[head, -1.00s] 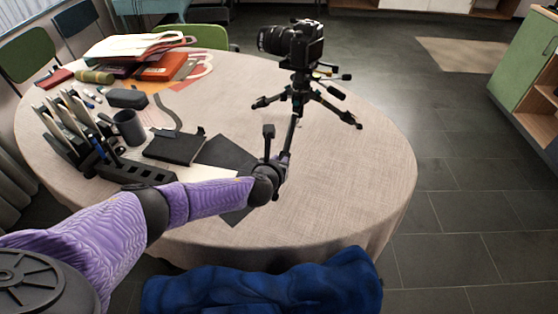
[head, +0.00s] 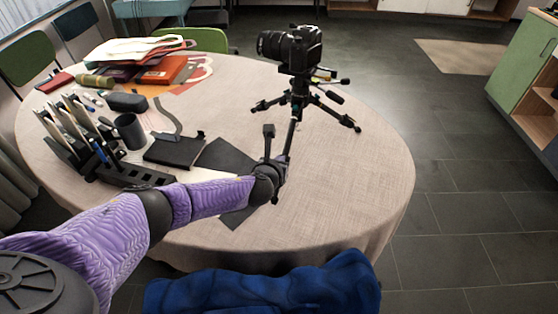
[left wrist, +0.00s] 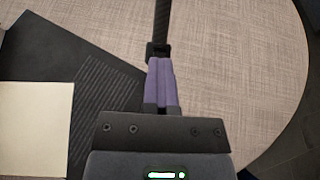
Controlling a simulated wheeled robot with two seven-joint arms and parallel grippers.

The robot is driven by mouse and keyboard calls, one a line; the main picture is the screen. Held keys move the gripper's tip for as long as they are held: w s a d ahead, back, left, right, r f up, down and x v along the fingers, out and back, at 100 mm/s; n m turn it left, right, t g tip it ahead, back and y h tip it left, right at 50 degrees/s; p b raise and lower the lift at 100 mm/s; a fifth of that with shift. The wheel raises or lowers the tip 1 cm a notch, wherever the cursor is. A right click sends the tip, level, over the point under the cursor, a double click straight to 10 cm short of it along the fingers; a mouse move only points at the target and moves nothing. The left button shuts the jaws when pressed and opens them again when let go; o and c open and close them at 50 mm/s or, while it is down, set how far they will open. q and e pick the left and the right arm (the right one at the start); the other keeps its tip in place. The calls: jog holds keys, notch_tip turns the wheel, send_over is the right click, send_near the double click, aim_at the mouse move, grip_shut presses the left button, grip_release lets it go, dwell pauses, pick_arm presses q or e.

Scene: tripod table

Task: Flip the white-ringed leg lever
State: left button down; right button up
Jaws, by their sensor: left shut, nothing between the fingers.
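The black tripod (head: 300,94) stands on the table with its legs spread and a camera (head: 290,47) on top. Its nearest leg points toward my left gripper (head: 284,160). In the left wrist view my left gripper (left wrist: 161,62) is shut and empty, its purple fingers together. Its tips meet or overlap a small black block at the end of the dark leg (left wrist: 162,20); I cannot tell whether they touch. Small levers sit around the tripod's legs, but I cannot make out a white ring on any of them. My right gripper is not in view.
The round table (head: 340,200) has clear cloth to the right of and in front of the tripod. A dark mat (head: 226,155), a black case (head: 174,151), a grey mug (head: 130,131) and a pen organizer (head: 75,130) lie to the left. Bags and folders (head: 145,60) are at the back left.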

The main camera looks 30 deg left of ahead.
pick_arm(q)
jog(key=shift+w+r, duration=0.25)
jog(key=shift+r, duration=0.1)
jog(key=shift+w, duration=0.1)
jog(key=shift+w+a+r+p, duration=0.1)
jog(key=shift+w+r+p, duration=0.15)
jog(key=shift+w+p, duration=0.05)
dwell(0.4)
jog(key=c, duration=1.1)
grip_release()
